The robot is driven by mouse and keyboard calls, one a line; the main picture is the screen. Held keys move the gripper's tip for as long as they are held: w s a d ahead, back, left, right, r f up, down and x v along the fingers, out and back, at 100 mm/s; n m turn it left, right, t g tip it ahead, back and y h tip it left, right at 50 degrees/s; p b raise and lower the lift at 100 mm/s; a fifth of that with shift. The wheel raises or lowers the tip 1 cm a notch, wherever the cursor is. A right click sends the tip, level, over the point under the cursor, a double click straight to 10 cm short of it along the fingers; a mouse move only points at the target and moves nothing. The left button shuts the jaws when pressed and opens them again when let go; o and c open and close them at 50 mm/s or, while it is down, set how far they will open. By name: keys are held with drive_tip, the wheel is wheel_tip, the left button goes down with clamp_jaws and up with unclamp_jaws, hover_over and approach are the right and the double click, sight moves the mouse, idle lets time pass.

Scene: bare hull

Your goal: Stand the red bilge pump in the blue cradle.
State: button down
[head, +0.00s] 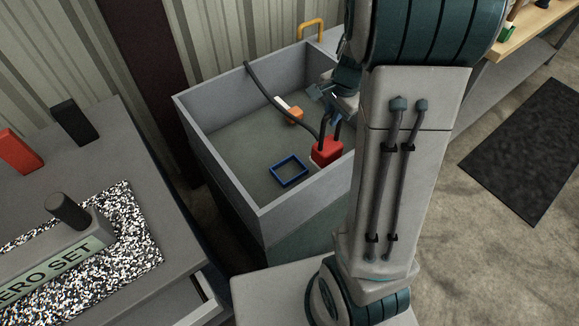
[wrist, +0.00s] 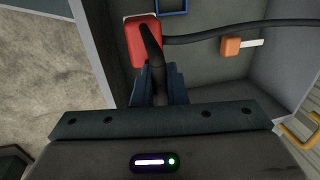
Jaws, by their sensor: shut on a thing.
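The red bilge pump (head: 327,151) is inside the grey bin, near its right wall, with a black handle on top and a dark hose. It also shows in the wrist view (wrist: 137,42). My gripper (wrist: 159,76) is shut on the pump's black handle, above the red body. In the head view my arm partly hides the gripper. The blue cradle (head: 289,171) is a low open square frame on the bin floor, left of the pump and apart from it. A corner of the cradle shows in the wrist view (wrist: 172,6). I cannot tell whether the pump touches the floor.
The bin's walls (head: 221,170) surround the pump and cradle. The hose (head: 268,88) runs to the bin's back left rim. An orange block (head: 295,116) with a white piece lies on the bin floor behind the cradle. A grey workbench (head: 128,150) stands left.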

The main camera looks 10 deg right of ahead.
drive_tip(key=w+a+f, duration=0.6)
drive_tip(key=a+f, duration=0.4)
drive_tip(key=f, duration=0.1)
drive_tip(key=shift+s, duration=0.1)
drive_tip(key=shift+f+b, duration=0.15)
drive_tip(key=shift+b, duration=0.25)
drive_tip(key=c, duration=1.5)
unclamp_jaws()
drive_tip(key=shift+o, duration=0.2)
